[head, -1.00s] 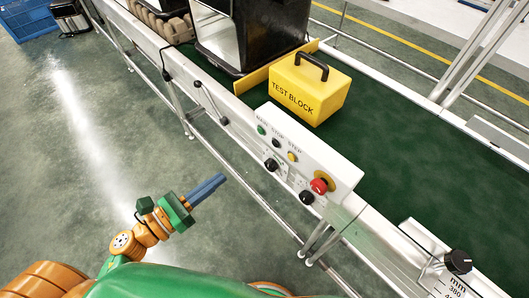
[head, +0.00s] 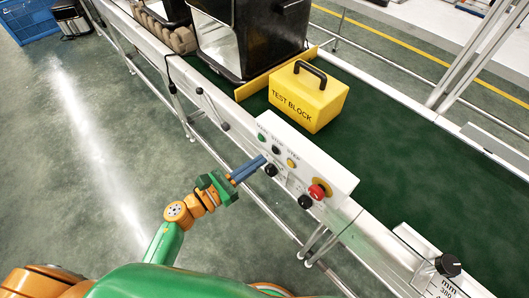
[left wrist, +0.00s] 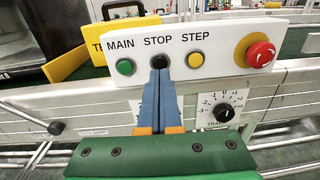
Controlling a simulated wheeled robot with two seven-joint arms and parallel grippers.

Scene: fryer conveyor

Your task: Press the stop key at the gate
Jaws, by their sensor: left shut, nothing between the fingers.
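The white control panel (head: 325,172) on the conveyor's near side carries a green MAIN key, a black STOP key (head: 276,150) and a yellow STEP key. In the left wrist view the black STOP key (left wrist: 160,58) shows just above my fingertips, which hide its lower part. My left gripper (head: 263,160) is shut and empty, its blue fingers pointing at the panel. In the left wrist view the fingers (left wrist: 160,72) line up under the word STOP. I cannot tell whether they touch the key. My right gripper is out of view.
A red emergency knob (head: 318,191) on a yellow base sits at the panel's right end. Black dials (head: 270,170) lie below the keys. A yellow test block (head: 307,98) stands on the green belt (head: 420,165), beside a yellow gate plate (head: 262,80) and black bin.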

